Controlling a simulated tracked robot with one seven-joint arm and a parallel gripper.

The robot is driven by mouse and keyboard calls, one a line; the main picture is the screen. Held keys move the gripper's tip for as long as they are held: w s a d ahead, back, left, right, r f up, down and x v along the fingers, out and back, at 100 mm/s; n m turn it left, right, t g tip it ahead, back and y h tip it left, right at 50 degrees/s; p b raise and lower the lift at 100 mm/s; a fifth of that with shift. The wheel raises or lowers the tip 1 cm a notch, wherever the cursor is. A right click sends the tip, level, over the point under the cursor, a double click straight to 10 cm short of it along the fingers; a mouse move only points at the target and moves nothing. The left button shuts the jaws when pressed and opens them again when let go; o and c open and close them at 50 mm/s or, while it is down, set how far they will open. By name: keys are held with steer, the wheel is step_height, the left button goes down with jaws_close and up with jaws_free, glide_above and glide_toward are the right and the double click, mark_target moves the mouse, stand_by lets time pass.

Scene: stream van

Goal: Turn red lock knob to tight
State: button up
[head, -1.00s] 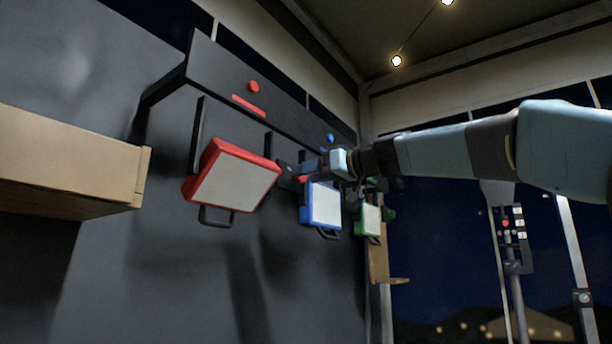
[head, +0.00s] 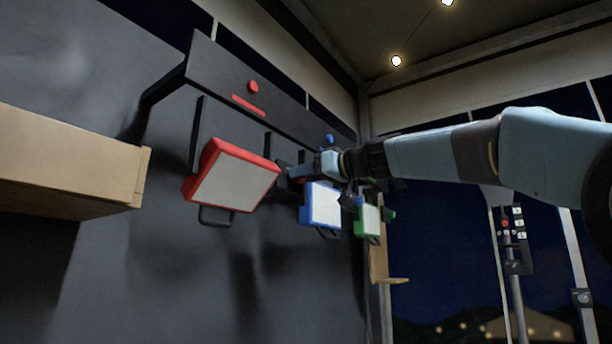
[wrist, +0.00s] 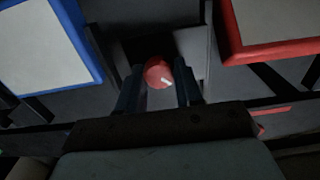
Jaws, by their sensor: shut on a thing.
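The red lock knob (wrist: 157,73) is a round red cap with a short white mark pointing to the lower right in the wrist view. It sits between the two dark fingers of my gripper (wrist: 160,76), which is shut on it. In the head view my gripper (head: 291,173) reaches the wall between the red-framed panel and the blue-framed panel. Only a sliver of red shows by the fingers there, and the knob is mostly hidden. I see no legible tight marking.
The red-framed panel (head: 233,180) is left of my gripper, and the blue-framed panel (head: 323,205) is close below it. A green-framed panel (head: 370,220) is farther right. A tan box (head: 65,160) sticks out at the left.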

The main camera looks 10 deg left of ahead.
steer(key=shift+c, duration=1.1)
steer(key=shift+w+d+f+m, duration=0.1)
steer(key=shift+m, duration=2.85)
steer(key=shift+w+a+f+m, duration=0.1)
steer(key=shift+m, duration=2.9)
steer(key=shift+w+d+f+m, duration=0.1)
steer(key=shift+m, duration=2.85)
steer(key=o, duration=0.8)
steer(key=shift+o, duration=1.2)
steer(key=shift+r, duration=0.1)
